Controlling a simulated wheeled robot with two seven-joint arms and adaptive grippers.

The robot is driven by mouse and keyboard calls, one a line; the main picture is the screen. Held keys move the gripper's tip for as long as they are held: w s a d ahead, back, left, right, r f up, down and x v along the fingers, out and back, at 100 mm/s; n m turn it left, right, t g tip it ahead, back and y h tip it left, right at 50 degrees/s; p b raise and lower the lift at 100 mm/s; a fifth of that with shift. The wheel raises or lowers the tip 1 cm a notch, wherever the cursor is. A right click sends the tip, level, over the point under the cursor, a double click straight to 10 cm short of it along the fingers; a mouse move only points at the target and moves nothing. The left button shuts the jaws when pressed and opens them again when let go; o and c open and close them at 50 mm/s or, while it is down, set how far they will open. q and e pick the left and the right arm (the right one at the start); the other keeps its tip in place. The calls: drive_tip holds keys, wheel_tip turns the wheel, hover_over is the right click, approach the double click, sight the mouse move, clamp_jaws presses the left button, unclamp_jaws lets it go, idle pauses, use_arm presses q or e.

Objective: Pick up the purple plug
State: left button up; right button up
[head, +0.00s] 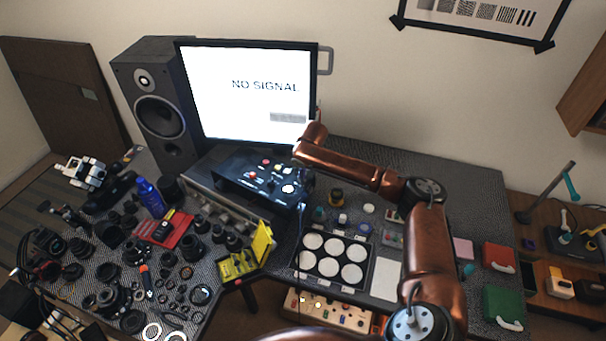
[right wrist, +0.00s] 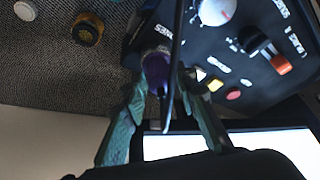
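The purple plug (right wrist: 157,68) shows in the right wrist view, at the edge of a black device (right wrist: 245,50) with white lettering. A dark cable runs down across the plug. My right gripper (right wrist: 161,84) has its two greenish fingers on either side of the plug, with gaps that look narrow. It looks open; I cannot tell whether either finger touches the plug. In the head view, my right arm reaches to the right end of the black device (head: 262,180) below the monitor. The plug cannot be made out there. My left gripper is not in view.
The monitor (head: 245,92) stands close behind the device. A yellow case (head: 262,243) and a tray of white discs (head: 316,281) lie in front. Lens parts crowd the left desk. Small jars (head: 336,197) stand right of the device.

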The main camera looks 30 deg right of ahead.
drive_tip(key=c, duration=0.6)
drive_tip(key=shift+c, duration=0.2)
drive_tip(key=shift+r, duration=0.15)
